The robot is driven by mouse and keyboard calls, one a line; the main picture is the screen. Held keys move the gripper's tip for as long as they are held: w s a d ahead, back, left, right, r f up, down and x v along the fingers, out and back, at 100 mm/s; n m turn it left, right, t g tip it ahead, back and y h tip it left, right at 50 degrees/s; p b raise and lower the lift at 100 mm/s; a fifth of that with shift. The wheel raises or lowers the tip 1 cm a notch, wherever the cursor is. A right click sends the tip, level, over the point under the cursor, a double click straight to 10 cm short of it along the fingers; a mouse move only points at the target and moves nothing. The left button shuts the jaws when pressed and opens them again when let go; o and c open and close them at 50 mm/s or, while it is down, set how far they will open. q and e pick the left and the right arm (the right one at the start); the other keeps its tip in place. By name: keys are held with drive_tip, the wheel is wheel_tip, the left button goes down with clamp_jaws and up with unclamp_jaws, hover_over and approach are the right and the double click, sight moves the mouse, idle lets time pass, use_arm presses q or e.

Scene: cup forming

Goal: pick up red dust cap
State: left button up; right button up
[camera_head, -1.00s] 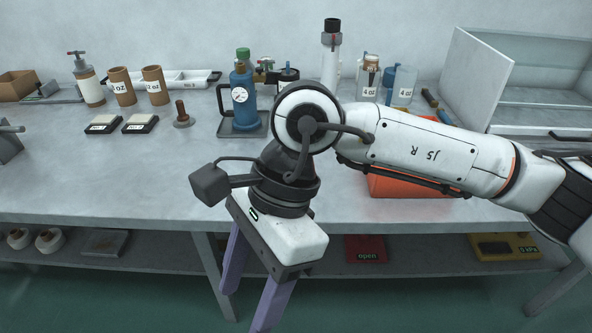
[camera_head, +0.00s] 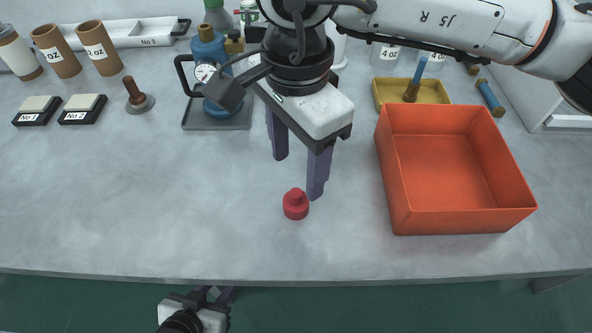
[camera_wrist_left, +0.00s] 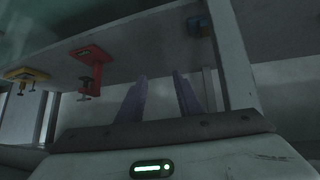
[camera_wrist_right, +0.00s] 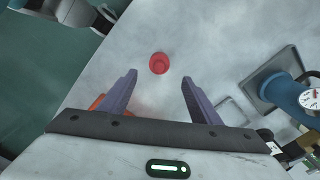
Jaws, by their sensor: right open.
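The red dust cap (camera_head: 296,204) stands on the grey table near its front edge in the head view. My right gripper (camera_head: 298,178) is open and empty, its purple fingers pointing down just behind the cap. In the right wrist view the cap (camera_wrist_right: 159,63) lies ahead of the fingertips, between their lines and apart from both. My left gripper (camera_head: 222,296) is below the table's front edge, partly out of frame. In the left wrist view its two fingers (camera_wrist_left: 158,80) are apart with nothing between them.
An orange-red open bin (camera_head: 455,170) stands right of the right gripper. Two labelled blocks (camera_head: 82,108) and a brown-handled stamp (camera_head: 136,95) are farther left. The table's left front is clear.

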sight(298, 191)
drive_tip(key=f, duration=0.3)
drive_tip(key=shift+s+f, duration=0.3)
drive_tip(key=shift+s, duration=0.1)
drive_tip(key=shift+f, duration=0.25)
drive_tip(key=f, duration=0.1)
drive_tip(key=f+p, duration=0.1)
drive_tip(key=f, duration=0.2)
drive_tip(key=shift+w+f+p, duration=0.15)
drive_tip(key=shift+w+p, duration=0.1)
drive_tip(key=shift+p, duration=0.05)
use_arm(q)
drive_tip(key=shift+s+r, duration=0.5)
drive_tip(key=shift+s, duration=0.2)
use_arm(e)
drive_tip(key=shift+f, duration=0.45)
drive_tip(key=c, duration=1.1)
use_arm(q)
drive_tip(key=shift+s+f, duration=0.1)
drive_tip(key=shift+s, duration=0.15)
